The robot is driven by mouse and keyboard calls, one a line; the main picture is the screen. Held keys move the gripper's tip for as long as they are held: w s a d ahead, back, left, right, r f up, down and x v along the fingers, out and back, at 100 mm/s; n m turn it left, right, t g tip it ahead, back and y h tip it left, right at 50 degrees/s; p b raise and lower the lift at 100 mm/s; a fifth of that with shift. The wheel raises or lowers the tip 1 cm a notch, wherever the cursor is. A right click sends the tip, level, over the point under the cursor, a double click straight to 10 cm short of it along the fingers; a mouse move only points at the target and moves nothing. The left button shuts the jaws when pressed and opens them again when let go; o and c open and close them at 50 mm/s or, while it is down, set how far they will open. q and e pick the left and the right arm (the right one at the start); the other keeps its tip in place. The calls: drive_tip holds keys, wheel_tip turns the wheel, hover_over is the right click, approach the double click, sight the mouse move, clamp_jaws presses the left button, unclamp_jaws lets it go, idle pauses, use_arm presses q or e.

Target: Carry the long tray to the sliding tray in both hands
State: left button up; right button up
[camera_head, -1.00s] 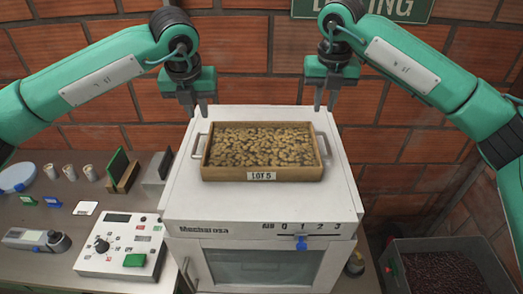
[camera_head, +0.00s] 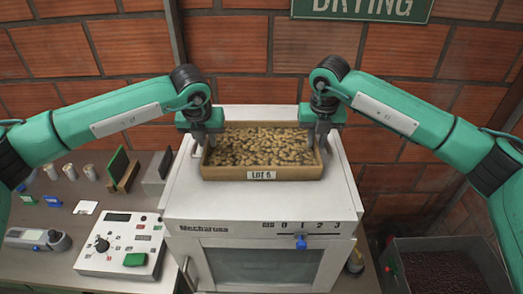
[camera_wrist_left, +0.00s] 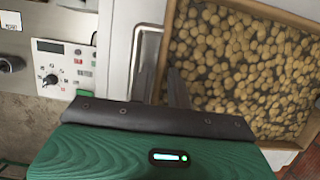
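I cannot identify a sliding tray.
A control box (camera_head: 121,245) and small items stand on the counter at left. A grey bin of dark beans (camera_head: 445,272) is at lower right. A brick wall (camera_head: 240,45) with a drying sign (camera_head: 362,9) rises behind the machine.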

use_arm(q)
clamp_jaws()
use_arm(e)
clamp_jaws()
use_arm(q)
drive_tip(key=shift+r, duration=0.1)
use_arm(e)
drive_tip(key=shift+w+r, duration=0.1)
idle(0.9)
